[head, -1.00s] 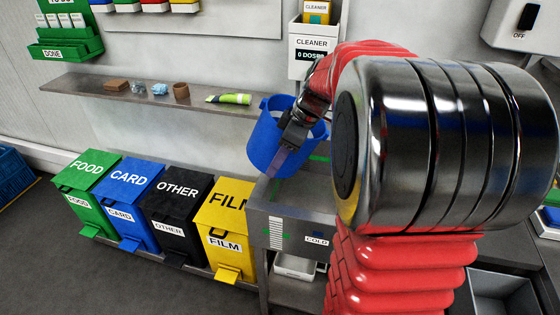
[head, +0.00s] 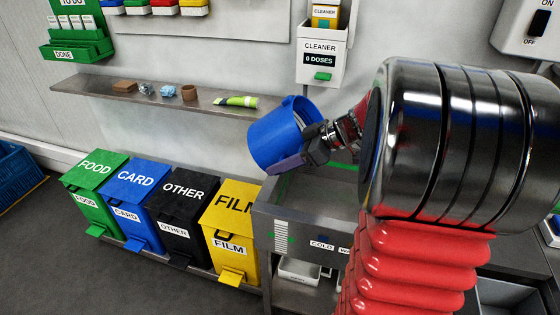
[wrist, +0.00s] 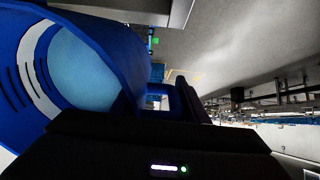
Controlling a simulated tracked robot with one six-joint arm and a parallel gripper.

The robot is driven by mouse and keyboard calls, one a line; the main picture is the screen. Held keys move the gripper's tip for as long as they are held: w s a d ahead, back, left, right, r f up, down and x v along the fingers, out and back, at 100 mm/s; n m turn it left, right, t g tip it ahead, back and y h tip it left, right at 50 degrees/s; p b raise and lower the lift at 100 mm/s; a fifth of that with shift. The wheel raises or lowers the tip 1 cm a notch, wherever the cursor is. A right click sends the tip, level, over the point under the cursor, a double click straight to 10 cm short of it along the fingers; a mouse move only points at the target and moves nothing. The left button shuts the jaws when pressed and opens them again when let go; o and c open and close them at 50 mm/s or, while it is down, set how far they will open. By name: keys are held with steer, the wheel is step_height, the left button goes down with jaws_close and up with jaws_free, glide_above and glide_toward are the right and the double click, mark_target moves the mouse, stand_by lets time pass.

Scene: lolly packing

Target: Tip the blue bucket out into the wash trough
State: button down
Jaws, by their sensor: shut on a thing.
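My gripper (head: 296,160) is shut on the bucket's side. In the wrist view the bucket (wrist: 112,38) fills the left, showing light blue liquid inside and a white band with dark marks on its inner wall. My gripper's dark body (wrist: 150,140) crosses the bottom of that view. Much of the trough is hidden behind my arm.
A shelf (head: 155,95) with small items runs along the wall left of the bucket. FOOD, CARD, OTHER and FILM bins (head: 232,210) stand below it. A cleaner dispenser (head: 320,62) reading 0 DOSES hangs above the trough.

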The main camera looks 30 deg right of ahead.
steer(key=t+y, duration=0.1)
steer(key=t, duration=0.1)
steer(key=d+t+y, duration=0.1)
steer(key=shift+s+r+y, duration=0.15)
steer(key=shift+s+y, duration=0.15)
steer(key=shift+s+d+r+t+y, duration=0.55)
steer(key=shift+s+t+y, duration=0.15)
steer(key=shift+t, duration=0.3)
steer(key=shift+s+d+r+t+y, duration=0.45)
steer(key=shift+s+d+t+y, duration=0.15)
steer(key=shift+t+y, duration=0.35)
steer(key=shift+s+d+r+t+y, duration=0.55)
steer(key=shift+s+t+y, duration=0.1)
steer(key=shift+t, duration=0.4)
steer(key=shift+s, duration=0.1)
stand_by(0.6)
